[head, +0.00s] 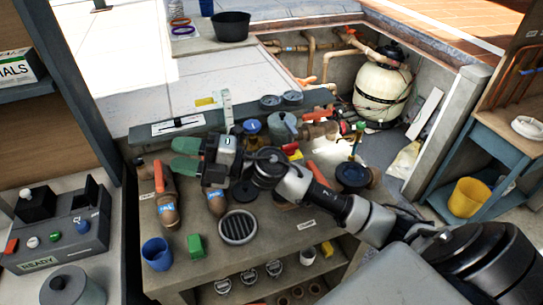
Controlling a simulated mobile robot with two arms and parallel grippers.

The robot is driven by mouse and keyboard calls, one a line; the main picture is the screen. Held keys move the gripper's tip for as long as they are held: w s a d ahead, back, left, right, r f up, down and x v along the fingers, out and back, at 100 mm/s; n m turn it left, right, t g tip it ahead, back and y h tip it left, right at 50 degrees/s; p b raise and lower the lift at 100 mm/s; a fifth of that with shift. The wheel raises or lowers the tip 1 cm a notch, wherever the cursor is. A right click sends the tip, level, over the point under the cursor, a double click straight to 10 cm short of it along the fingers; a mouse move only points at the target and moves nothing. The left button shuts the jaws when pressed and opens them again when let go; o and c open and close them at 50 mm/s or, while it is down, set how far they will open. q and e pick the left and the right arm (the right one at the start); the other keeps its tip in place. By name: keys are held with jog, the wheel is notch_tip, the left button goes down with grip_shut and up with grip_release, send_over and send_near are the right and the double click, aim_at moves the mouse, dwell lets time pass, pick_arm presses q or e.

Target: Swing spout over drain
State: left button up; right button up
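My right gripper (186,156) reaches in from the right over the bench, its two green fingertips pointing left. The fingers are apart, and I see nothing held between them. The left fitting (168,212) has an orange lever; the other fitting (216,203) is partly hidden under the gripper. I cannot tell for sure which part is the spout. A round dark grate with slats, which looks like the drain (238,227), lies on the bench front, below and right of the gripper. My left gripper is not in view.
A blue cup (157,254) and a green block (196,246) stand at the bench's front left. A control box (60,236) is farther left. Valves and dark round caps crowd the bench behind my arm. A cream tank (382,92) stands in the pit at back right.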

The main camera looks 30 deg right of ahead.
jog(key=w+d+f+n+g+h, duration=0.1)
jog(key=d+f+n+g+h, duration=0.3)
jog(key=d+h, duration=0.6)
jog(key=w+d+n+g+h, duration=0.1)
jog(key=d+g+h, duration=0.55)
jog(key=d, duration=0.75)
jog(key=shift+y, duration=0.45)
jog(key=p+x, duration=0.3)
jog(key=x, duration=0.6)
jog(key=shift+a, duration=0.2)
jog(key=shift+a+f, duration=0.1)
jog(key=shift+f, duration=0.55)
grip_shut()
